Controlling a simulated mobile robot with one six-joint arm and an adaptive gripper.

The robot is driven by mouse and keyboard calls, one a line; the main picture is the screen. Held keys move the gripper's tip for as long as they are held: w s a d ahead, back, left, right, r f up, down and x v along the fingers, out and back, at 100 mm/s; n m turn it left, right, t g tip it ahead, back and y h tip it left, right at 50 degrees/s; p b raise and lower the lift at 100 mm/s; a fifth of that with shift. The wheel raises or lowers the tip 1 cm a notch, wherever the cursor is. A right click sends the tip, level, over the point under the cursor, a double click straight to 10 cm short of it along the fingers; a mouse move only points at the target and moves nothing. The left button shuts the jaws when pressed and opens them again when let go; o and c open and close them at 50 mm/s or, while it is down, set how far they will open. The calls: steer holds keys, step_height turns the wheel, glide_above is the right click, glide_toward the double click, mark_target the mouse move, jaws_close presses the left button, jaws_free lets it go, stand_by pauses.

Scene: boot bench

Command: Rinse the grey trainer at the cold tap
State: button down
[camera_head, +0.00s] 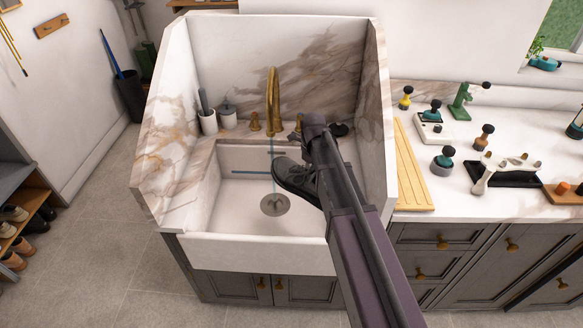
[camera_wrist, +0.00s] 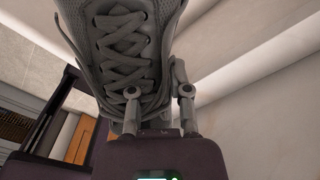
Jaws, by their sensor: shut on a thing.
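My gripper (camera_wrist: 158,105) is shut on the grey trainer (camera_wrist: 120,40), whose laces and tongue fill the upper middle of the wrist view. In the head view the trainer (camera_head: 294,176) is held over the white sink (camera_head: 238,230), with its toe to the left. A brass tap (camera_head: 273,95) stands at the back of the sink. A thin bluish stream (camera_head: 272,150) comes down under its spout, close to the trainer's toe. My arm hides the trainer's heel and part of the sink's right side.
Marble walls (camera_head: 168,165) rise on the left, back and right of the sink. White and grey containers (camera_head: 208,121) stand at its back left. A ribbed wooden board (camera_head: 412,175) and several tools lie on the right counter (camera_head: 470,207).

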steer(key=shift+s+d+r+p, duration=0.55)
steer(key=shift+s+r+p, duration=0.25)
steer(key=shift+s+r, duration=0.1)
steer(key=shift+s+d+r+p, duration=0.5)
steer(key=shift+s+r+p, duration=0.25)
steer(key=shift+s+r, duration=0.15)
